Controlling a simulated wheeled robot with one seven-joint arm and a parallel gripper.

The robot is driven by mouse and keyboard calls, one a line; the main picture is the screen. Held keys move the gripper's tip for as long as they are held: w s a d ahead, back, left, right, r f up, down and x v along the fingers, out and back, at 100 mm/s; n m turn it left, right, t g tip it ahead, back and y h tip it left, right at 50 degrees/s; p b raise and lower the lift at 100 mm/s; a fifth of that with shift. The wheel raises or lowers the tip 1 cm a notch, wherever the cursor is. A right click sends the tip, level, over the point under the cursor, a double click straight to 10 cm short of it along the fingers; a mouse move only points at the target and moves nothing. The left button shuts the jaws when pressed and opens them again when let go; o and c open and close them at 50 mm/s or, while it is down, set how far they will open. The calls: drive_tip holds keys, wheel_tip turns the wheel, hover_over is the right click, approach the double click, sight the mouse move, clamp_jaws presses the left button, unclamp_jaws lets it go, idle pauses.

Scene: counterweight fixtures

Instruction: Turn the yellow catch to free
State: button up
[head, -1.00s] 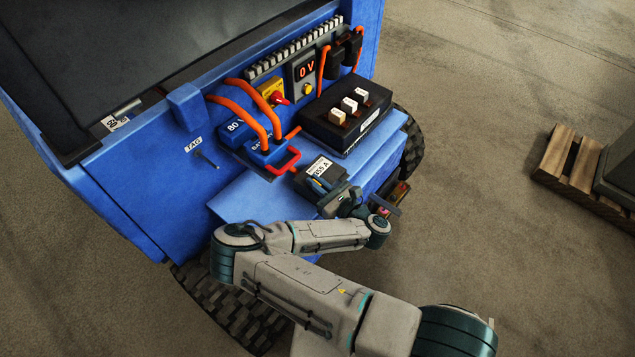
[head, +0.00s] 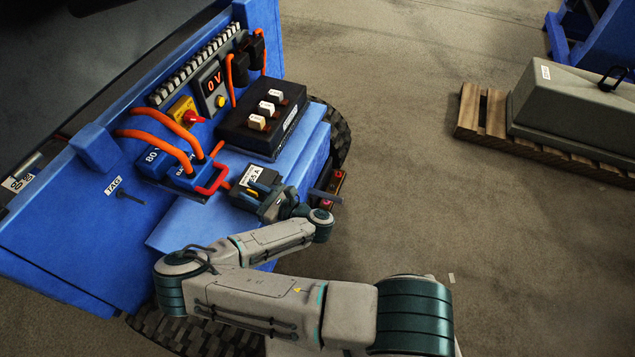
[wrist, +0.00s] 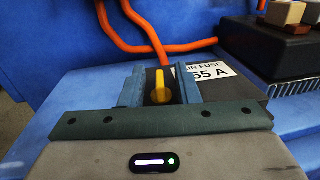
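The yellow catch (wrist: 160,88) sits on the dark main fuse box (head: 239,190) with the white "55 A" label, on the blue ledge of the machine. In the wrist view the catch points away from me, lengthwise between the fingers. My gripper (wrist: 160,78) is open, with one blue finger on each side of the catch and a narrow gap on both sides. The catch's base is partly hidden.
Orange cables (head: 160,136) run to a blue battery plug with a red handle (head: 214,179) left of the box. A black block (head: 262,133) with several pale-topped pieces stands behind. A display (head: 213,80) reads 0 V. A pallet (head: 468,112) bears a grey weight. Floor between is clear.

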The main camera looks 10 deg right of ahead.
drive_tip(key=shift+f+m+t+h+b, duration=0.15)
drive_tip(key=shift+m+t+h+b, duration=1.25)
drive_tip(key=shift+t, duration=0.1)
drive_tip(key=m+t+h+b, duration=0.1)
drive_tip(key=h+b, duration=0.1)
drive_tip(key=b, duration=0.2)
drive_tip(key=m+t+h+b, duration=0.1)
drive_tip(key=h+b, duration=0.1)
drive_tip(key=b, duration=0.2)
drive_tip(key=shift+f+m, duration=0.15)
drive_tip(key=shift+m, duration=0.25)
